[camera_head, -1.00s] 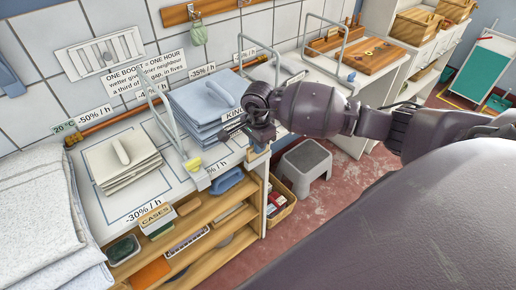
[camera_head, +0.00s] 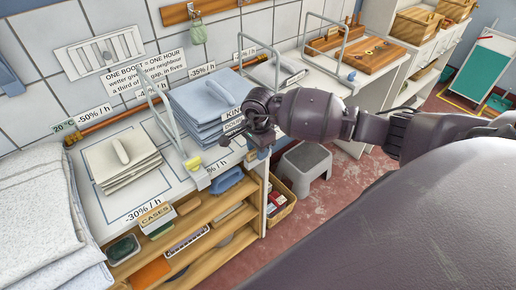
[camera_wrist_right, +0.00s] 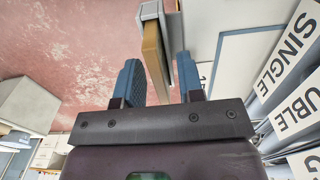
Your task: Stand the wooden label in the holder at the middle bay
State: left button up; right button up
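The wooden label (camera_wrist_right: 154,58) shows edge-on in the right wrist view, between the two blue fingers of my right gripper (camera_wrist_right: 160,82). The fingers stand apart, with a narrow gap to the label visible on the right side. The label's far end is at a pale holder (camera_wrist_right: 150,12) on the counter's front edge; I cannot tell how deep it sits. In the head view my right gripper (camera_head: 258,148) is at the front edge of the middle bay, before the blue folded linen (camera_head: 205,105), and mostly hides label and holder. My left gripper is not in view.
A "CASES" label (camera_head: 155,213) stands at the left bay, before cream folded cloths (camera_head: 122,158). Metal dividers (camera_head: 160,110) separate the bays. A grey step stool (camera_head: 305,168) stands on the red floor.

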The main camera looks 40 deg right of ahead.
notch_tip(320, 180, up, 12)
jog(key=s+a+f+m+t+y, duration=0.1)
jog(key=s+a+m+t+y, duration=0.25)
jog(key=a+m+y, duration=0.55)
jog(key=s+a+f+m+t+y, duration=0.15)
jog(key=s+a+m+y, duration=0.25)
jog(key=a+m+y, duration=0.45)
jog(key=d+f+m+t+h, duration=0.35)
jog(key=m+t+h, duration=0.2)
jog(key=m, duration=0.55)
jog(key=d+f+m+t+h, duration=0.2)
jog(key=d+m+t+h, duration=0.4)
jog(key=m, duration=0.5)
jog(key=s+d+f+m+g+h, duration=0.3)
jog(key=s+f+m+g+h, duration=0.2)
jog(key=s+f+m, duration=0.7)
jog(key=shift+s+d+f+m+h, duration=0.2)
jog(key=shift+f+m+h, duration=0.4)
jog(key=shift+f+m, duration=0.5)
